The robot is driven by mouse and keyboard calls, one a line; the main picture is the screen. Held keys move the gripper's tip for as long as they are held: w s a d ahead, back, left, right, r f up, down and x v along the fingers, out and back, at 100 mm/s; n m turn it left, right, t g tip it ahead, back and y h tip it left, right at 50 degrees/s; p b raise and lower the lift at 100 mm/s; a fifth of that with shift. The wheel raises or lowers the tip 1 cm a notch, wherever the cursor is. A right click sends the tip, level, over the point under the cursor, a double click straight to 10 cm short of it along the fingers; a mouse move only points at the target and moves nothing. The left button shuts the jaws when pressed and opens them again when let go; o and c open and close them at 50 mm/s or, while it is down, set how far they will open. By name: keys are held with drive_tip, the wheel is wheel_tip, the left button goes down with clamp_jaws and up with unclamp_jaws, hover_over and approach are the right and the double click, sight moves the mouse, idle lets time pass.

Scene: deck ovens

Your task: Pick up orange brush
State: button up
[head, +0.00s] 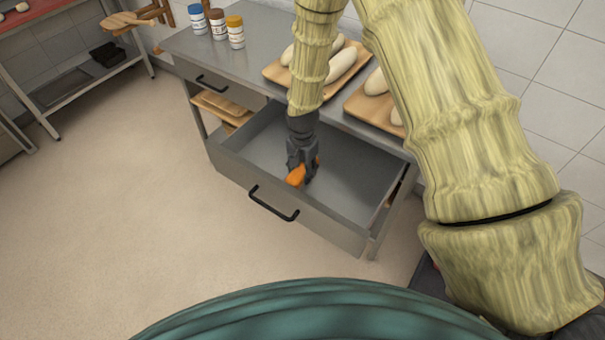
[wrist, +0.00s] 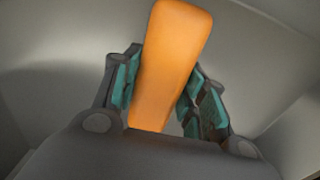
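The orange brush (head: 296,176) is inside the open drawer in the head view, partly hidden by my gripper (head: 303,165). In the wrist view the brush (wrist: 172,62) stands out as a long smooth orange shape between the two teal-padded fingers of my gripper (wrist: 160,95). The left finger is against or very near its edge, and the right finger is close to its other edge. Whether both pads press on it is hard to tell. The lower end of the brush is hidden behind the gripper body.
The open drawer (head: 345,231) has raised walls around my gripper and a black handle (head: 273,206) in front. On the counter (head: 255,62) above stand several jars (head: 217,24) and two wooden trays (head: 276,75) with pale dough loaves. The floor (head: 120,190) at left is clear.

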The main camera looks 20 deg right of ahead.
sight(302, 168)
drive_tip(key=shift+c, duration=1.2)
drive_tip(key=shift+r, duration=0.1)
drive_tip(key=shift+r+b, duration=1)
drive_tip(key=shift+r, duration=3.95)
